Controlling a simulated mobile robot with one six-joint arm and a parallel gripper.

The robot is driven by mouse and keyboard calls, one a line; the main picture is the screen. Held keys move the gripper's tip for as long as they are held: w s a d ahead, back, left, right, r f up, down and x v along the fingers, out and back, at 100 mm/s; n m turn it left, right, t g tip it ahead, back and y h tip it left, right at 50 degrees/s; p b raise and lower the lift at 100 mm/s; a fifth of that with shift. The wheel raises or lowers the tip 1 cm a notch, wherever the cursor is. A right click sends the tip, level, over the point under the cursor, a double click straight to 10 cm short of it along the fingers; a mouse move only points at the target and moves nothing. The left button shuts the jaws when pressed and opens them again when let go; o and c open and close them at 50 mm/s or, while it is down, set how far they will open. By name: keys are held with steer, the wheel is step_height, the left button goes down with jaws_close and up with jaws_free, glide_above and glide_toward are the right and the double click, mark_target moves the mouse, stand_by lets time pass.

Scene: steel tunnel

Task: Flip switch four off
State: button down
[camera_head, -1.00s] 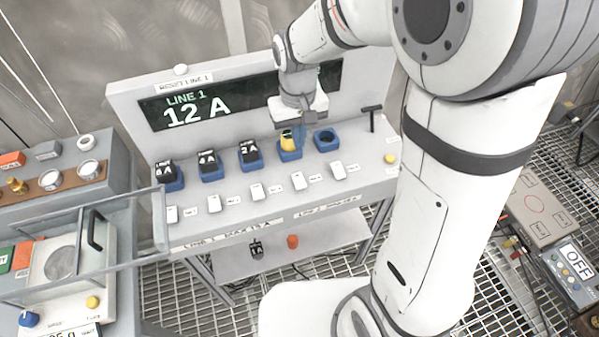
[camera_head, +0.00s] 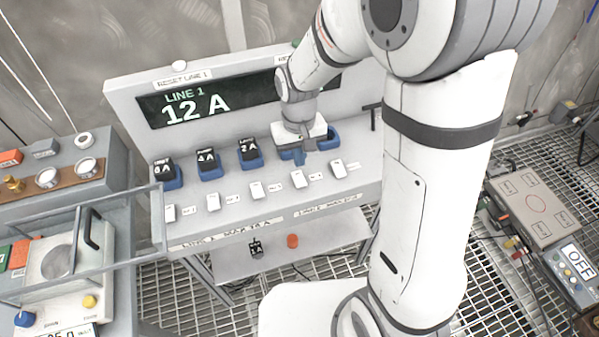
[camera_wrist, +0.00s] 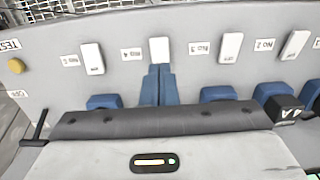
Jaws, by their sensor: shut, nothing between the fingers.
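Switch four (camera_head: 299,179) is a white rocker in the row along the grey console's sloping face. In the wrist view, where the console appears upside down, switch four (camera_wrist: 160,50) sits beside a label that seems to read 4. My gripper (camera_head: 298,158) is shut and empty, its blue fingers pointing down at the console just behind switch four. In the wrist view the fingertips (camera_wrist: 160,67) lie right at the switch's near edge; I cannot tell whether they touch it. Which way the rocker is tipped is too small to tell.
Neighbouring white switches (camera_head: 256,190) and (camera_head: 338,168) another switch stand close on either side. Blue sockets (camera_head: 210,174) behind hold black blocks. The display (camera_head: 215,103) reads LINE 1, 12 A. A black T-handle (camera_head: 373,116) rises at the console's right.

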mark_target(300, 182)
step_height(300, 182, down, 7)
steer(key=shift+s+r+p, duration=0.1)
steer(key=shift+p, duration=0.25)
steer(key=shift+s+f+b, duration=0.1)
steer(key=shift+f+b, duration=0.3)
steer(key=shift+b, duration=0.05)
steer(key=shift+s+r, duration=0.15)
